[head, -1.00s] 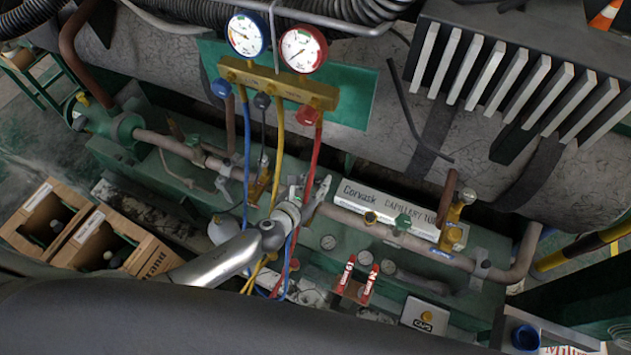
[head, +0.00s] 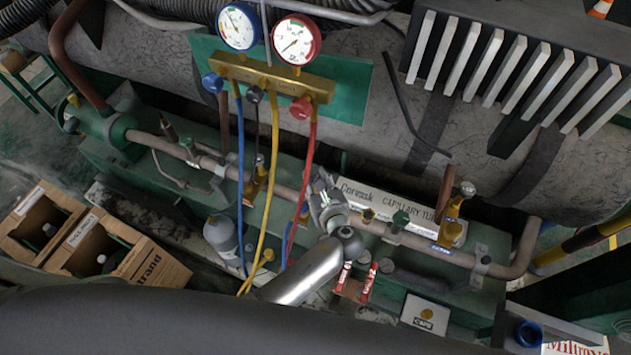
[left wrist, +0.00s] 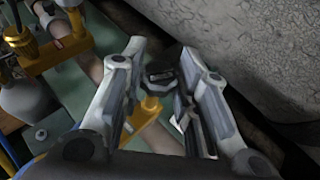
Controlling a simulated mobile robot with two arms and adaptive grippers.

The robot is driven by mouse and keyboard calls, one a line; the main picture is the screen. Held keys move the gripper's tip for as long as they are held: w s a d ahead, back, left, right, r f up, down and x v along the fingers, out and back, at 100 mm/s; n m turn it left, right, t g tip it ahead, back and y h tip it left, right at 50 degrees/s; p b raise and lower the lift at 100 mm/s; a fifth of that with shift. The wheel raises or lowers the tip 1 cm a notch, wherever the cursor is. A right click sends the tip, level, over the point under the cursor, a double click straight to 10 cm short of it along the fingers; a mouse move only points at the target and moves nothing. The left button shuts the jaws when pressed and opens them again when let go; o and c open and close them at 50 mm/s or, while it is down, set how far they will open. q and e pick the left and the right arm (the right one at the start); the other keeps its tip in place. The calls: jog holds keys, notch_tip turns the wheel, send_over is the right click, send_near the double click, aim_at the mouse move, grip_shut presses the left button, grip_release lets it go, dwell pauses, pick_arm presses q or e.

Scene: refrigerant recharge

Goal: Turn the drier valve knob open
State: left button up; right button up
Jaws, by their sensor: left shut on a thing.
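My left gripper (head: 322,190) is at the copper pipe, just left of the capillary tube box, in the head view. In the left wrist view, its two fingers (left wrist: 160,85) close around a dark knob (left wrist: 160,77), which I take to be the drier valve knob. A yellow brass part (left wrist: 150,106) shows below the knob, between the fingers. In the head view the gripper hides the knob. My right gripper is not in view.
The gauge manifold (head: 270,78) with blue, yellow and red hoses hangs left of my gripper. The white capillary tube box (head: 355,188) lies close on its right. Two red-tagged handles (head: 367,283) stand below. Cardboard boxes (head: 148,262) are at the lower left.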

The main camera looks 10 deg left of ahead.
pick_arm(q)
jog(key=shift+n+g+y, duration=0.3)
jog(key=shift+n, duration=0.1)
jog(key=o, duration=1)
notch_tip(320, 180, up, 10)
jog(key=shift+f, duration=0.1)
dwell(0.6)
